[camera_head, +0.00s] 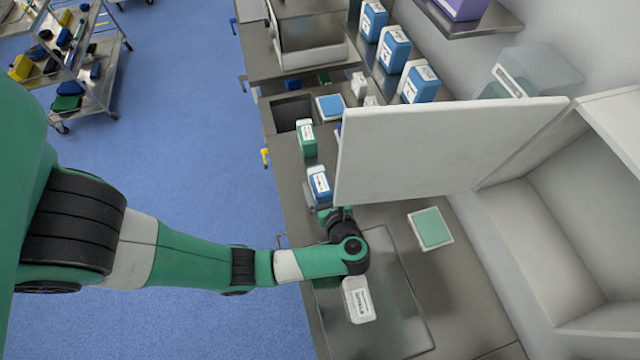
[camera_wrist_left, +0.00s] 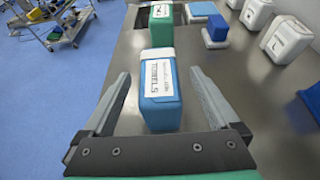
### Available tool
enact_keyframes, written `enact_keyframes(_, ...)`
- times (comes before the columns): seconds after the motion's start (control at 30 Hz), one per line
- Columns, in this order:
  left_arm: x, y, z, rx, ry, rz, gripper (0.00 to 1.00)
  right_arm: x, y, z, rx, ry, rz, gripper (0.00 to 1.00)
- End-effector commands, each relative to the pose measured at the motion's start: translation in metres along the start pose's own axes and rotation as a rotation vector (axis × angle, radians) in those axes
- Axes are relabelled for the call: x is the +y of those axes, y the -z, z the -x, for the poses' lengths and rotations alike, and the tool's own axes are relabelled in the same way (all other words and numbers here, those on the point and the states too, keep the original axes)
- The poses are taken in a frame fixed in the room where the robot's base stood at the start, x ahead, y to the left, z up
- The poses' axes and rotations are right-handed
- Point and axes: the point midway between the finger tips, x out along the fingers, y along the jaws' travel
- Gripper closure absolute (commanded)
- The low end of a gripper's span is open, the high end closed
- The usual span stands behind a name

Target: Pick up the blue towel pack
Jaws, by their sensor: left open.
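The blue towel pack (camera_head: 319,184) stands upright on the steel counter, with a white label on its top and front. In the left wrist view the blue towel pack (camera_wrist_left: 160,92) shows between the two fingers, with a gap on each side. My left gripper (camera_wrist_left: 160,73) is open and empty, its fingers pointing toward the pack. In the head view my left gripper (camera_head: 322,204) is at the near side of the pack, partly hidden by my wrist. My right gripper is not in view.
A green pack (camera_head: 307,138) stands just beyond the towel pack. A large white panel (camera_head: 440,145) rises close on the right. A white labelled pack (camera_head: 358,300) is nearer, below my wrist. A flat green-topped pack (camera_head: 431,228) lies to the right on the counter (camera_head: 455,290).

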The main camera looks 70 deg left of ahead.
Motion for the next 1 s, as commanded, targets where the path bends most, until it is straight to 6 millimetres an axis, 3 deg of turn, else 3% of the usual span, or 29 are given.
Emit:
enact_keyframes(0.33,0.003,-0.005,-0.048,0.000,-0.003,0.000,0.05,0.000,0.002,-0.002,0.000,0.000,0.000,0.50)
enact_keyframes(0.6,0.002,-0.005,-0.051,0.001,0.000,0.000,0.07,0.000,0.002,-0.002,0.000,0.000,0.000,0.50)
enact_keyframes(1.0,0.002,-0.005,-0.051,0.000,0.000,0.000,0.79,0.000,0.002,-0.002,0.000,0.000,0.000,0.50)
